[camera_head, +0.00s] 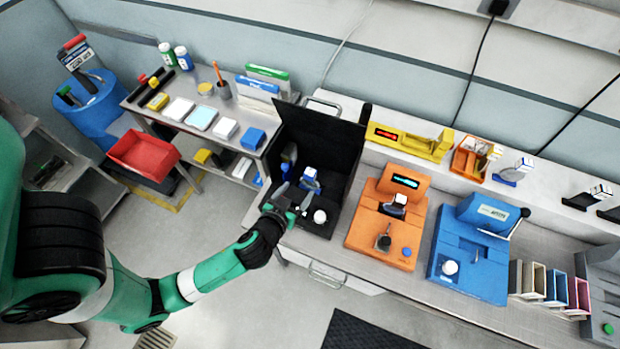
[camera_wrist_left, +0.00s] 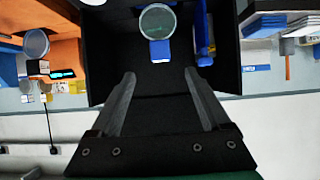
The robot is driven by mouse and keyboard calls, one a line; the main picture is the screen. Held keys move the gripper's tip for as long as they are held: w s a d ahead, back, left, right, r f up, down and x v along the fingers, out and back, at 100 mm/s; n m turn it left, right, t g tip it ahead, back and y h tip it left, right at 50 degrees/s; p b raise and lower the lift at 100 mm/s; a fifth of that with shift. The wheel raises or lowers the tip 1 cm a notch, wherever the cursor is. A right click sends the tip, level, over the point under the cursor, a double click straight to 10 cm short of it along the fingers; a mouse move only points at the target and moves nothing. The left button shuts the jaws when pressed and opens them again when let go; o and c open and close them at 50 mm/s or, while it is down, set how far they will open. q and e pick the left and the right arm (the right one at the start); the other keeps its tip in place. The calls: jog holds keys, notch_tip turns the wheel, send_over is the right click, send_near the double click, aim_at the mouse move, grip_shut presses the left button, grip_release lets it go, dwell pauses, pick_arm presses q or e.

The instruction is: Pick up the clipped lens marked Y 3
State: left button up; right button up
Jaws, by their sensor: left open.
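My left gripper (camera_head: 294,197) is open and empty, reaching into the black open-fronted box (camera_head: 342,150). In the left wrist view its two fingers (camera_wrist_left: 160,78) are spread wide. A round greenish lens in a blue clip (camera_wrist_left: 160,50) stands in the box just beyond the fingertips, roughly centred between them and apart from them. In the head view a blue and white clipped piece (camera_head: 309,179) sits in the box beside the gripper. Another blue item (camera_wrist_left: 203,35) stands by the box wall in the wrist view. No Y 3 marking is readable. My right gripper is not in view.
The box walls stand close around the gripper. An orange device (camera_head: 368,232) and a blue device (camera_head: 465,262) stand to the right on the bench. More clipped pieces (camera_head: 514,171) stand on the back ledge. A side table with a red bin (camera_head: 142,155) is at left.

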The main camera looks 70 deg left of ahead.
aim_at(308, 176)
pick_arm(q)
jog(key=b+x, duration=0.1)
jog(key=x, duration=0.5)
jog(key=shift+w+a+f, duration=0.1)
jog(key=shift+w+a, duration=0.05)
jog(key=shift+w, duration=0.1)
jog(key=x, duration=0.5)
jog(key=shift+a, duration=0.15)
grip_shut()
